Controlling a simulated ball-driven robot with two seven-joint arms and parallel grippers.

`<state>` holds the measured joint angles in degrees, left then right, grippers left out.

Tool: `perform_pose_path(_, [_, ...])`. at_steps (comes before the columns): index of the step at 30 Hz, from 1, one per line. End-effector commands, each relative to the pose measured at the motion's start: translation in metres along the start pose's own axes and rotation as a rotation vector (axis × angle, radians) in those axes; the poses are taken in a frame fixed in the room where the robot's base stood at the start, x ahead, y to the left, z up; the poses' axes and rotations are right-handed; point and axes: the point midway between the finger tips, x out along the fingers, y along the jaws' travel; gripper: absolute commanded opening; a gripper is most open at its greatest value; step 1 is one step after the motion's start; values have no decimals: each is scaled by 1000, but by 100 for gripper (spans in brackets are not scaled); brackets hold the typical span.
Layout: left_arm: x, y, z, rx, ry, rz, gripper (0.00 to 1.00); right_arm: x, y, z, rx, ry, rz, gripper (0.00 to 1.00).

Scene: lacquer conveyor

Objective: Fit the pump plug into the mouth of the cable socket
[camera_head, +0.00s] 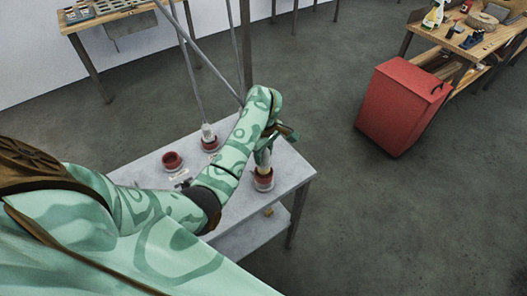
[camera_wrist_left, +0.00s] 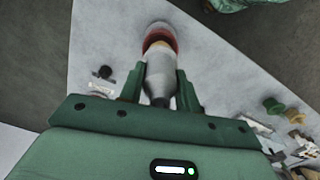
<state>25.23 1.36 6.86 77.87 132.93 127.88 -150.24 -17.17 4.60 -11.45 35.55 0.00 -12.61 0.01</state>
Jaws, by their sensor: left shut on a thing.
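The plug (camera_head: 263,158), pale grey and tapered, is in my left gripper (camera_head: 268,142). In the left wrist view the two green fingers (camera_wrist_left: 160,88) are shut on the sides of the plug (camera_wrist_left: 159,75). A round socket with a red mouth (camera_head: 263,184) stands under the plug near the table's right end; it also shows in the left wrist view (camera_wrist_left: 160,36). The plug's far end is at the red mouth; how deep it sits, I cannot tell. My right gripper is not in view.
The grey table (camera_head: 295,165) also bears an empty-looking red-mouthed socket (camera_head: 172,162) and another socket (camera_head: 210,145) with a pale plug (camera_head: 207,130) standing in it. Small loose parts (camera_wrist_left: 272,106) lie on the table. A red cabinet (camera_head: 400,105) stands at the right, with open floor between.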

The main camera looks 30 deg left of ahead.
Motion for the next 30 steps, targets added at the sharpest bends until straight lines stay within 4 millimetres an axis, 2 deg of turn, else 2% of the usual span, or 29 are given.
perform_pose_path(30, [0,0,0,0,0,1,6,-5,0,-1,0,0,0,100])
